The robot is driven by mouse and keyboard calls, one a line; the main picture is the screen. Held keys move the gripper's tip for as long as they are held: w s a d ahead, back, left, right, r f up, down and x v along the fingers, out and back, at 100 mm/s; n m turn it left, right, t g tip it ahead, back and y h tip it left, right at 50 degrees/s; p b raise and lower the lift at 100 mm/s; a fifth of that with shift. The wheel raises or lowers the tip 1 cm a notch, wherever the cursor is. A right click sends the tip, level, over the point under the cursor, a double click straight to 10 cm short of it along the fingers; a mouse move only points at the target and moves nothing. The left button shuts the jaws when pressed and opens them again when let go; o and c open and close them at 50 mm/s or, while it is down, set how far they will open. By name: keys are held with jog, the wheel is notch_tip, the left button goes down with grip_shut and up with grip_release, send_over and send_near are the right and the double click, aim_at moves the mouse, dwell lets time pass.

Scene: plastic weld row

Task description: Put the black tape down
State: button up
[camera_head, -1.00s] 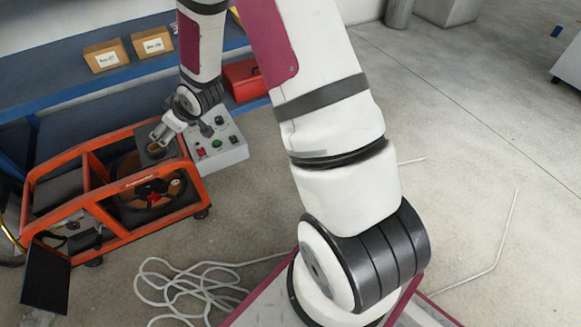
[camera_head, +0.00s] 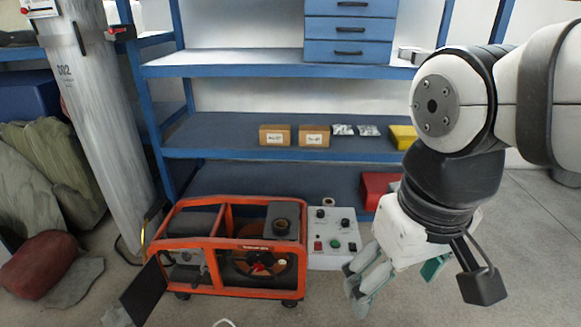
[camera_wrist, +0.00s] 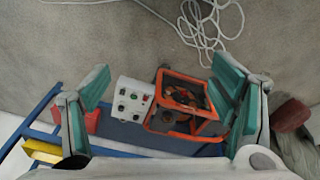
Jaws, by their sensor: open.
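The black tape (camera_head: 281,224), a small dark roll, rests on the grey panel at the top right of the orange-framed machine (camera_head: 226,291). My gripper (camera_head: 356,288) is open and empty, to the right of the machine and apart from the tape, its fingers pointing down and left in the head view. In the wrist view my gripper (camera_wrist: 160,105) has its green-padded fingers spread wide, with the orange machine (camera_wrist: 190,78) between and beyond them. The tape is too small to make out surely there.
Blue shelving (camera_head: 230,153) behind holds cartons (camera_head: 275,135), a yellow bin (camera_head: 403,137) and a red box (camera_head: 378,188). A white cable (camera_wrist: 200,30) lies on the open floor.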

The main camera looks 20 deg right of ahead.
jog(key=s+a+g, duration=0.1)
jog(key=s, duration=0.6)
jog(key=shift+r+y, duration=0.25)
jog(key=shift+y, duration=0.05)
notch_tip(320, 180, up, 30)
jog(key=t+p, duration=0.4)
jog(key=p, duration=2.4)
jog(key=shift+d+r, duration=0.15)
jog(key=shift+d, duration=0.1)
